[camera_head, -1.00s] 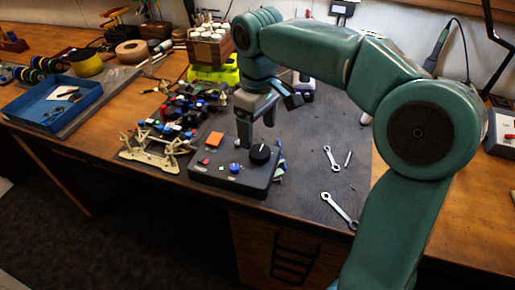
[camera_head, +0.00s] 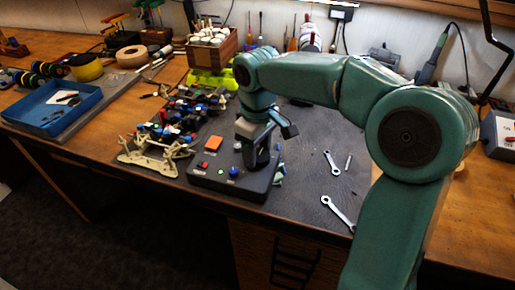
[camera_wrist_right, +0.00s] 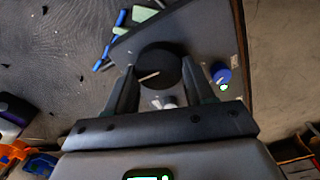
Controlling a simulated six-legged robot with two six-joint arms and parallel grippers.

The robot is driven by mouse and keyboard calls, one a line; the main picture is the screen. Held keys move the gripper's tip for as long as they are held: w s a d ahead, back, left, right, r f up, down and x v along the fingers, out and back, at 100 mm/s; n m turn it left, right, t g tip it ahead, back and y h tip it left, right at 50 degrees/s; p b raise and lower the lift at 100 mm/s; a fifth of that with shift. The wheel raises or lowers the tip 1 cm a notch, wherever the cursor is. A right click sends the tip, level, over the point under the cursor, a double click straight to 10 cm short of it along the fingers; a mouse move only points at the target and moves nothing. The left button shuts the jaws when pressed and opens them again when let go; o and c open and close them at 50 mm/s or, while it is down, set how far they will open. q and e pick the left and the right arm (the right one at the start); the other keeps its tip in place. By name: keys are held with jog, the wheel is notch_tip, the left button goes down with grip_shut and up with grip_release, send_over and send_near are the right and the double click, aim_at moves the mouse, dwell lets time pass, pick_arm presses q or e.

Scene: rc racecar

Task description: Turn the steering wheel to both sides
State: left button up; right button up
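A dark control box (camera_head: 205,181) lies on the mat with an orange patch, a blue knob (camera_head: 234,171) and a small lit green spot. Its round black steering knob (camera_wrist_right: 160,66), with a pale pointer line, shows in the right wrist view; in the head view my gripper hides it. My right gripper (camera_head: 262,166) points down over the knob. In the right wrist view its two fingers (camera_wrist_right: 158,68) stand apart, one on each side of the knob. I cannot tell whether they touch it. My left gripper is not in view.
A racecar chassis (camera_head: 155,160) with coloured parts lies left of the box. Two wrenches (camera_head: 332,163) lie on the mat to the right. A blue tray (camera_head: 90,108) is at the far left, and a wooden crate (camera_head: 222,50) of white-topped jars stands behind.

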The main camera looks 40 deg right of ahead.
aim_at(259, 153)
jog(key=shift+r+m, duration=0.1)
jog(key=shift+m, duration=0.2)
jog(key=m+p, duration=0.1)
jog(key=m, duration=0.1)
jog(key=shift+d+m, duration=0.1)
jog(key=shift+m, duration=0.2)
jog(key=m, duration=0.3)
jog(key=shift+m, duration=0.4)
dwell(0.8)
jog(key=o, duration=1)
jog(key=shift+o, duration=0.2)
notch_tip(259, 153, up, 16)
jog(key=p, duration=0.3)
jog(key=shift+r+p, duration=0.15)
jog(key=shift+p, duration=0.25)
